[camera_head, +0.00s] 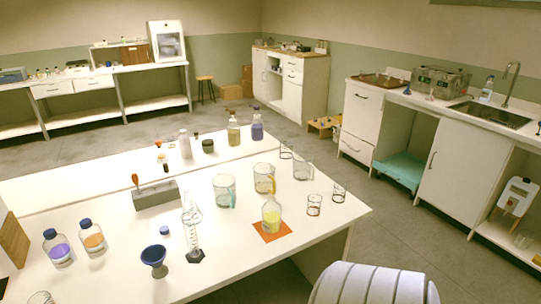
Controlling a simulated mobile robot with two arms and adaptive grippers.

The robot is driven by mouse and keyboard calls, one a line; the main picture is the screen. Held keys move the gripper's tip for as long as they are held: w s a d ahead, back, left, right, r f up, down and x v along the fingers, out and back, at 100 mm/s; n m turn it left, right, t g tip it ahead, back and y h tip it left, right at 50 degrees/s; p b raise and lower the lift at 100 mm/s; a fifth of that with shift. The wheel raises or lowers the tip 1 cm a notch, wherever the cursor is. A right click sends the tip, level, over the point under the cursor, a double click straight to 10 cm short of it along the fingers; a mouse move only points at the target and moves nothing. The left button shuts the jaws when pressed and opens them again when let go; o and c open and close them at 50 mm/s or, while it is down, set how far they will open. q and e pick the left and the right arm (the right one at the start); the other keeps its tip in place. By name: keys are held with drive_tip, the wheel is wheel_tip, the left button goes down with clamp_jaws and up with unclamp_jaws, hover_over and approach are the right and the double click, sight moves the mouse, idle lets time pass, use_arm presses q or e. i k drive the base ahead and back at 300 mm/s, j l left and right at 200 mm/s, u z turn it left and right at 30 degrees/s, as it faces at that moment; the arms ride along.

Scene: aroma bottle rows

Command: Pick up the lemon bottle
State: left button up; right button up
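No label is readable, so I cannot tell for certain which vessel is the lemon bottle. A clear flask with bright yellow liquid (271,217) stands upright on an orange mat (287,230) near the table's right front. A bottle with dull yellowish content (233,131) stands at the back of the table, beside a purple bottle (257,130) to its right. A white bottle (185,146) stands farther left. Two blue-capped bottles, one purple (58,250) and one orange (93,240), stand at the left front. Neither gripper is in view.
Beakers, including an amber one (264,180) and a teal-handled one (223,189), crowd around the yellow flask. A glass cylinder (193,240), a blue funnel (154,258) and a grey rack (155,196) stand left. The white table (320,235) has bare room at its right front.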

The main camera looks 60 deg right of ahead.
sight(272, 211)
drive_tip(key=z, duration=1.95)
